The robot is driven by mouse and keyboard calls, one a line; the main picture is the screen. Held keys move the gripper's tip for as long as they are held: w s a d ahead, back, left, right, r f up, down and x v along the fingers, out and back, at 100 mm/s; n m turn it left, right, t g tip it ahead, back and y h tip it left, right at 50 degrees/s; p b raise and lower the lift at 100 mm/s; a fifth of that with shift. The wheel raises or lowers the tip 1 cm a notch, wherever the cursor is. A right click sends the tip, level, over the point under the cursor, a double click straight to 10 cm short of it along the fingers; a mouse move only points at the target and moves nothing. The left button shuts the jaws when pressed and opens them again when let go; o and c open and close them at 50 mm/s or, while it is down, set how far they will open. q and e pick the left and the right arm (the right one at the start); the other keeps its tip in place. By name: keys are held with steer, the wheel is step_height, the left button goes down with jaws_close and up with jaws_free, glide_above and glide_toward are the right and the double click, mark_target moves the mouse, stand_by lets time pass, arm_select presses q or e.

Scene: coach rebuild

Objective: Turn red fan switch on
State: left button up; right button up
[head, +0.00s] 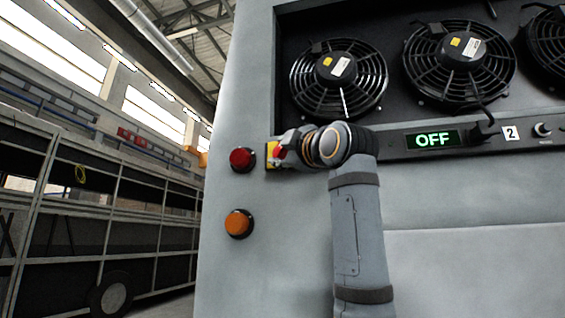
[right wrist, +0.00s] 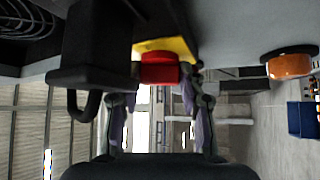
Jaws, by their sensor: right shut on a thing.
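The red fan switch (head: 278,152) is a red knob on a yellow plate (head: 271,161), on the grey panel left of the fan bay. In the right wrist view the red knob (right wrist: 160,68) sits between my fingertips, below the yellow plate (right wrist: 172,46). My right gripper (head: 284,153) is shut on the knob, and its wrist covers part of the switch in the head view. The display (head: 432,140) to the right reads "OFF" in green. My left gripper is not in view.
A round red button (head: 242,159) is just left of the switch, with an orange button (head: 239,223) below it. Several black fans (head: 338,76) sit in the recess above. A small knob (head: 542,129) is at the far right. The lower panel is bare.

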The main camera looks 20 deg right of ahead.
steer(key=m+t+h+b, duration=0.1)
steer(key=m, duration=0.1)
steer(key=f+m+t+h+b, duration=0.1)
steer(key=m, duration=0.1)
steer(key=shift+w+a+t, duration=0.2)
steer(key=shift+t, duration=0.1)
steer(key=m+t+h, duration=0.1)
steer(key=m+h, duration=0.2)
steer(key=m, duration=0.1)
steer(key=shift+w+m, duration=0.1)
steer(key=shift+m, duration=0.2)
steer(key=m+h, duration=0.4)
steer(key=m, duration=0.1)
steer(key=shift+a+r+t+h+p, duration=0.2)
steer(key=shift+t+h+p, duration=0.1)
steer(key=shift+h+p, duration=0.1)
steer(key=m+h+p, duration=0.1)
steer(key=m+h, duration=0.1)
steer(key=m, duration=0.1)
steer(key=m+g+h+p, duration=0.1)
steer(key=m+h, duration=0.2)
steer(key=shift+w+g, duration=0.1)
steer(key=shift+g, duration=0.2)
steer(key=shift+f+m+g+h+p, duration=0.1)
steer(key=shift+m+g+h+p, duration=0.7)
steer(key=shift+m+h, duration=0.8)
steer(key=o, duration=1.2)
steer(key=shift+c, duration=0.2)
